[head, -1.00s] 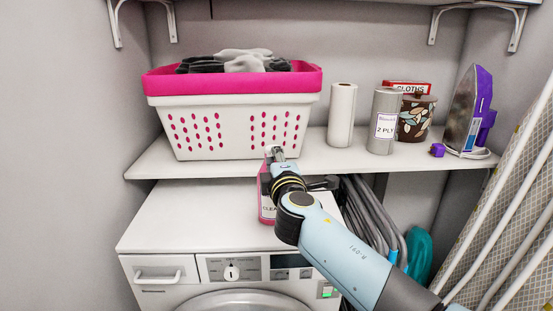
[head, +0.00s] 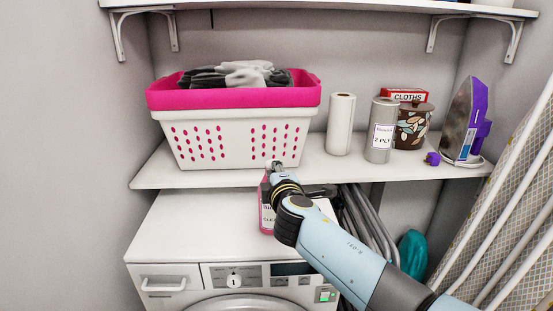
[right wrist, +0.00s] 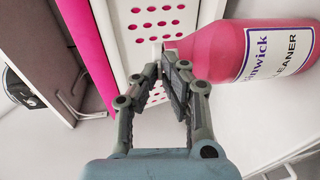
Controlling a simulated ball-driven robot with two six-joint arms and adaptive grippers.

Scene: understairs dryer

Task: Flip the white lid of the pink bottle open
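The pink bottle (head: 266,208) with a "CLEANER" label stands on top of the white machine, under the shelf's front edge, partly behind my right arm. It also shows in the right wrist view (right wrist: 225,50), lying sideways in the picture. My right gripper (head: 274,165) is at the bottle's top. In the wrist view its fingertips (right wrist: 161,66) are close together beside the bottle's top end. A small pale piece shows at the tips; I cannot tell whether it is the white lid. The lid is otherwise hidden, and its angle cannot be seen. My left gripper is out of view.
A white and pink basket (head: 235,135) with cloths stands on the shelf (head: 330,175) just behind the gripper. Paper rolls (head: 341,124), a patterned pot (head: 412,126) and an iron (head: 465,122) stand farther right. Grey hoses hang beside the machine (head: 190,225), whose left top is clear.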

